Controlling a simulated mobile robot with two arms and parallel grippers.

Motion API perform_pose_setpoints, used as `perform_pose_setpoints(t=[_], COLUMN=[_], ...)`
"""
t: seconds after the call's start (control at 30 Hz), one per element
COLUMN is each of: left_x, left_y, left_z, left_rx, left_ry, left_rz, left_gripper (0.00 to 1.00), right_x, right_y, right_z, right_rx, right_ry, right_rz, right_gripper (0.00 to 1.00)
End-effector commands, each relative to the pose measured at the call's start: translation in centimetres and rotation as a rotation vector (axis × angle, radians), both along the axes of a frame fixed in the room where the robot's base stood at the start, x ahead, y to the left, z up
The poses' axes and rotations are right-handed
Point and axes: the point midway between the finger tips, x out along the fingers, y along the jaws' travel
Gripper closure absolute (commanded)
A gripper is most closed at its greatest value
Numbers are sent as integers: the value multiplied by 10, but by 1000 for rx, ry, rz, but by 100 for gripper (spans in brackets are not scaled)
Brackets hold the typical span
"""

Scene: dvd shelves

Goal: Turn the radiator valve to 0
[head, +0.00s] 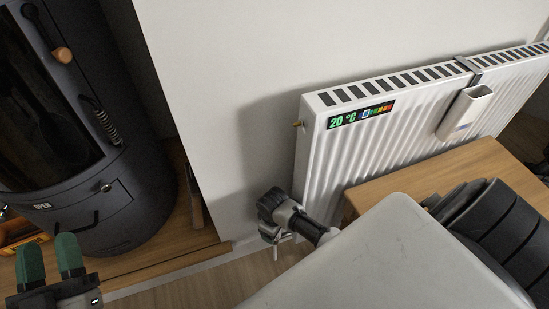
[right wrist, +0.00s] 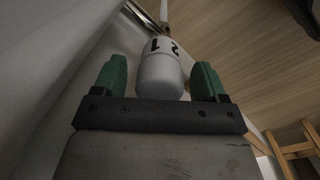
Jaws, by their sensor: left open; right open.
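The radiator valve (right wrist: 160,72) is a white rounded knob with dark digits 1 and 2 in the right wrist view. My right gripper (right wrist: 160,78) is open, with one green finger on each side of the valve and a visible gap on both sides. In the head view I cannot make out the valve; my right arm reaches down beside the lower left end of the white radiator (head: 312,165). The radiator's display (head: 361,114) reads 20 °C beside a coloured bar. My left gripper (head: 69,255) is open and empty at the lower left, far from the radiator.
A dark stove (head: 120,165) stands at the left. A wooden tabletop (head: 425,168) stands in front of the radiator, close to my right arm. A white holder (head: 468,112) hangs on the radiator. A wooden frame (right wrist: 295,150) shows at the lower right in the right wrist view.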

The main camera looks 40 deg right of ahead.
Motion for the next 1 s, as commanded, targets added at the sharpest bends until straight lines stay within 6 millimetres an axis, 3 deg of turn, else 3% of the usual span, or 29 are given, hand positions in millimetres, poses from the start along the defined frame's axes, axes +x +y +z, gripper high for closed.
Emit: perform_pose_setpoints(t=[0.23, 0.6, 0.9, 1.0], left_x=[-10, -12, -12, -12], left_y=[0, 0, 0, 0], left_z=[15, 19, 19, 19], left_rx=[-42, -50, -50, -50], left_ry=[-149, -176, -175, -175], left_rz=[-8, -10, -9, -9], left_gripper=[57, 57, 57, 57], right_x=[0, 0, 0, 0], right_y=[0, 0, 0, 0], right_z=[-12, -13, -13, -13], right_rx=[0, 0, 0, 0], right_ry=[0, 0, 0, 0], right_rz=[0, 0, 0, -1], right_gripper=[27, 27, 73, 77])
